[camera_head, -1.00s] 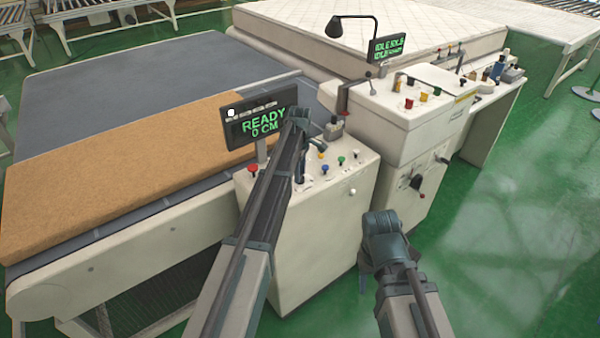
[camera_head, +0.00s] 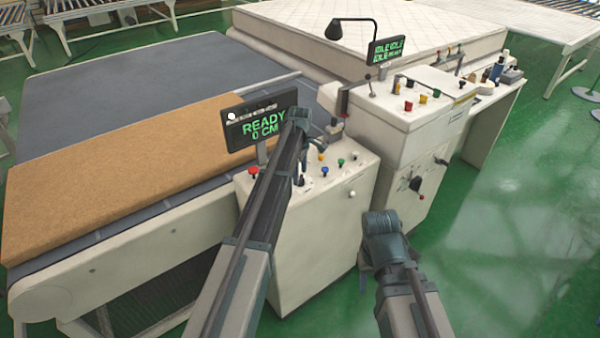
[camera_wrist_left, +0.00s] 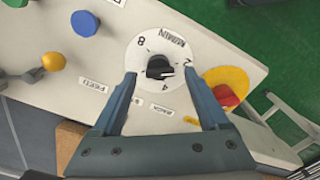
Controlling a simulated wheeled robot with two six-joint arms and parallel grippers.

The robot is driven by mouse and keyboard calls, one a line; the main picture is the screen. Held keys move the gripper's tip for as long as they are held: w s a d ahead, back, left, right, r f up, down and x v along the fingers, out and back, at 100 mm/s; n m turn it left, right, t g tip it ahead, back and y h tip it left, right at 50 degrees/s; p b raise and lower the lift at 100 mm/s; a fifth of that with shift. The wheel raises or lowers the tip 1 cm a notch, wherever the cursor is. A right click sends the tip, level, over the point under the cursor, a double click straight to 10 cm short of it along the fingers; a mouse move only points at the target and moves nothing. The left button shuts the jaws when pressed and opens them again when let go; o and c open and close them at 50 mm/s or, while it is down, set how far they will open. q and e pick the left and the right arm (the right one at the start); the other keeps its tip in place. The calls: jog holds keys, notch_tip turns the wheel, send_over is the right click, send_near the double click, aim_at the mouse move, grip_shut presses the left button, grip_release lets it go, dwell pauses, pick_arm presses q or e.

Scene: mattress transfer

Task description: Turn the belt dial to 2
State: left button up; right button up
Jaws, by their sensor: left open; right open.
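In the left wrist view, the belt dial (camera_wrist_left: 159,67) is a black knob on a round white plate with printed numbers, among them 8 and 4, and M/MIN. My left gripper (camera_wrist_left: 161,74) is open, with one finger on each side of the knob; contact is not clear. In the head view, the dial (camera_head: 304,186) is partly hidden by my left arm. My right gripper (camera_head: 364,273) is open, low in front of the cabinets, its fingers mostly hidden.
A red button on yellow (camera_wrist_left: 226,94), a blue knob (camera_wrist_left: 84,23) and a yellow knob (camera_wrist_left: 53,61) flank the dial. The display (camera_head: 262,120) reads READY 0 CM. A brown slab (camera_head: 110,170) lies on the conveyor.

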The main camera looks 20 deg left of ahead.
aim_at(300, 177)
pick_arm(q)
notch_tip(300, 177, up, 13)
jog(key=p, duration=1.2)
jog(key=shift+f, duration=0.15)
jog(key=s+d+f+m+b, duration=0.3)
jog(key=s+d+m, duration=0.2)
jog(key=s, duration=0.7)
jog(key=s+d+f+m+b, duration=0.4)
jog(key=s+d+m, duration=0.2)
jog(key=s, duration=0.6)
jog(key=s+d+f+m+y+b, duration=0.1)
jog(key=s+d+f+m+b, duration=0.2)
jog(key=s+m, duration=0.6)
jog(key=s+d, duration=0.2)
jog(key=s, duration=0.1)
jog(key=shift+d+f+b, duration=0.35)
jog(key=shift+d+b, duration=0.05)
